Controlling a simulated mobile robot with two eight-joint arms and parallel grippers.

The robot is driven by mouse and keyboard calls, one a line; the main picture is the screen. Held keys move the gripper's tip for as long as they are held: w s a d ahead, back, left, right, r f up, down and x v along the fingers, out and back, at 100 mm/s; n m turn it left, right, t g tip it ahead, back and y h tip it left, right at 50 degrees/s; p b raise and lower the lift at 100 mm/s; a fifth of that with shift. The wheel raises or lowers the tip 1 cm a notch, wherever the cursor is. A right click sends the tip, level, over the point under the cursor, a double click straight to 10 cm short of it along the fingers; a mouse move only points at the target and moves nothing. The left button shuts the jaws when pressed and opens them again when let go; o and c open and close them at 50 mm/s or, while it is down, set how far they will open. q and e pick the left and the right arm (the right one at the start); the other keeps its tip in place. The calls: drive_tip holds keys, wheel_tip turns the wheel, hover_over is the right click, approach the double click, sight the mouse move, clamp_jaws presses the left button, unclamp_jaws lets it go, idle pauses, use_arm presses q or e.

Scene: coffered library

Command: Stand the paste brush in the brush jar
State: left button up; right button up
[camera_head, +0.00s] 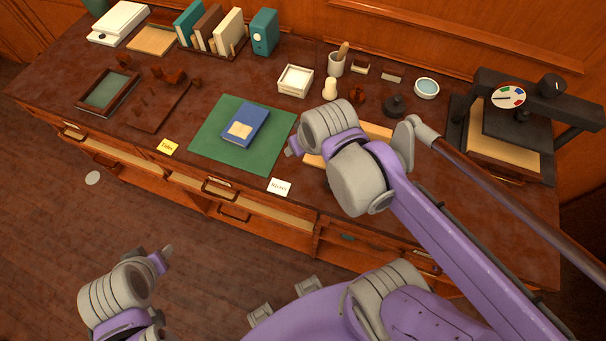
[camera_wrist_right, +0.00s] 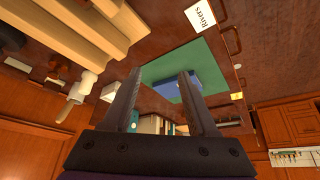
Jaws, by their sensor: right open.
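In the head view a small pale jar (camera_head: 335,66) stands at the back of the desk with a tan, handle-like stick (camera_head: 343,49) rising from it. I cannot tell whether this stick is the paste brush; no other brush shows clearly. A white knobbed bottle shape (camera_head: 330,89) stands just in front of the jar and seems to show in the right wrist view (camera_wrist_right: 84,86). My right gripper (camera_wrist_right: 160,73) is open and empty above the desk, left of the bottle shape in the head view. My left gripper (camera_head: 167,252) is off the desk's front; its fingers are unclear.
A blue book (camera_head: 243,128) lies on a green mat (camera_head: 212,145). A black press (camera_head: 510,115) occupies the right end. My right arm covers part of a tan board (camera_head: 378,132).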

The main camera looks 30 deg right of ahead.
drive_tip(key=s+a+f, duration=0.2)
drive_tip(key=s+f, duration=0.2)
drive_tip(key=s, duration=0.1)
drive_tip(key=shift+s+a+f+n, duration=0.2)
drive_tip(key=shift+a+n, duration=0.1)
drive_tip(key=shift+a, duration=0.05)
idle(0.8)
